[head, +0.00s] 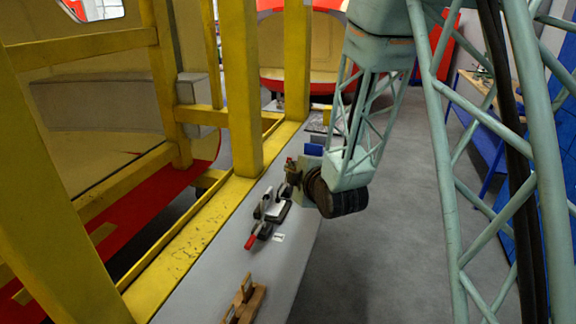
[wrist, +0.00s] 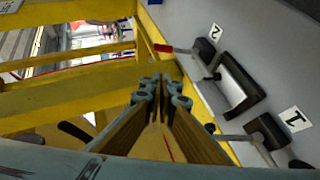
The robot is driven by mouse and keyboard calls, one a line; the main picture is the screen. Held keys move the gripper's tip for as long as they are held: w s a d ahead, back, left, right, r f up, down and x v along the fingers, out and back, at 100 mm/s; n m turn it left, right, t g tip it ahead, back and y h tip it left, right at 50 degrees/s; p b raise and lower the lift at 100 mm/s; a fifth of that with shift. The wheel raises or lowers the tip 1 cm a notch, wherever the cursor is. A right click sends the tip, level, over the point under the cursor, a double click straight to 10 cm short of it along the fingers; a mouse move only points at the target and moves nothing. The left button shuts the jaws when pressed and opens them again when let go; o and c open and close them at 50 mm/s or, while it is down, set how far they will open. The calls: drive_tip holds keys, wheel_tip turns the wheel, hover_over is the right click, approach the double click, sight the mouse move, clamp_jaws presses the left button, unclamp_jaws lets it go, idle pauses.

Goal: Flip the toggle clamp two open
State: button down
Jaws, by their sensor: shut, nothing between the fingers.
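Toggle clamp two (wrist: 207,60) is in the upper right of the wrist view, beside a white label marked 2 (wrist: 215,35). It has a black base and a metal arm, and its red handle (wrist: 165,48) reaches left towards the yellow frame. A second clamp (wrist: 265,132) stands by the label marked 1 (wrist: 295,118). In the head view, a red-handled clamp (head: 264,214) lies on the grey ledge; its label is too small to read. My gripper (wrist: 160,80) is shut and empty, apart from the clamps. It also shows in the head view (head: 291,170).
A yellow frame (head: 250,90) with posts and rails stands left of the grey ledge (head: 205,285). A brown wooden piece with a handle (head: 245,303) lies near the ledge's front. A blue item (head: 313,149) sits behind my gripper. The grey floor (head: 400,240) at right is open.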

drive_tip(key=shift+w, duration=0.1)
drive_tip(key=d+b+x, duration=0.1)
drive_tip(key=d+x, duration=0.1)
drive_tip(key=x, duration=1)
drive_tip(key=shift+w+f, duration=0.5)
drive_tip(key=shift+w, duration=0.15)
